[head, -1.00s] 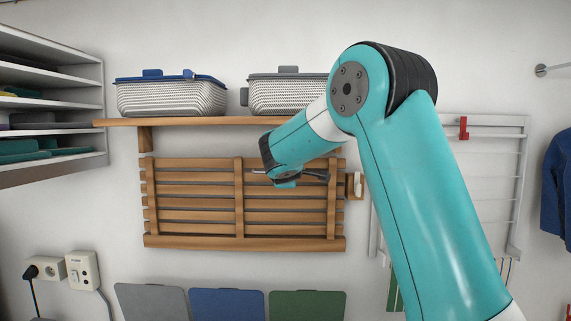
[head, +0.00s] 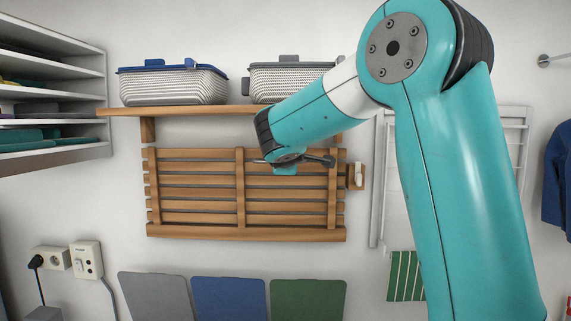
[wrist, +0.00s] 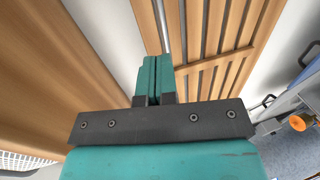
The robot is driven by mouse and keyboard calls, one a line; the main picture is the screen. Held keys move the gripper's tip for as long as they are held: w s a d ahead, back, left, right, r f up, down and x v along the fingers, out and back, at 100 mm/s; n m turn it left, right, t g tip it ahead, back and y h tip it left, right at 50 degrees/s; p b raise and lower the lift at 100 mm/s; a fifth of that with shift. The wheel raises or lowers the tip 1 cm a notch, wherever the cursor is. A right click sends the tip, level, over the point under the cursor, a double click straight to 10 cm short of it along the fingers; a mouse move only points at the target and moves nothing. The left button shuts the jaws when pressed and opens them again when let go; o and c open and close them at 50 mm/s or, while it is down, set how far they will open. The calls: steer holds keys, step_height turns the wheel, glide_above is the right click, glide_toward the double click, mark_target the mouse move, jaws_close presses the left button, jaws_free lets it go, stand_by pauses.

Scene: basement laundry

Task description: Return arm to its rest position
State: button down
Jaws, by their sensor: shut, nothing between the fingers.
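My teal arm fills the right half of the head view, raised, with its elbow near the top edge. Its forearm slopes down to the left. My gripper (head: 267,162) is in front of the folded wooden slatted rack (head: 240,213) on the wall, below the shelf. In the wrist view my gripper's two teal fingers (wrist: 152,72) are pressed together with nothing between them. The wooden slats (wrist: 225,40) show beyond the fingertips there.
A wooden shelf (head: 190,110) above holds a basket with a blue lid (head: 172,86) and a grey-lidded basket (head: 290,80). A white shelf unit (head: 85,62) stands left. A white drying rack (head: 512,150) is behind my arm. Grey, blue (head: 230,298) and green lids are below.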

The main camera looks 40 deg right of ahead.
steer(key=b+v, duration=0.2)
steer(key=v, duration=0.5)
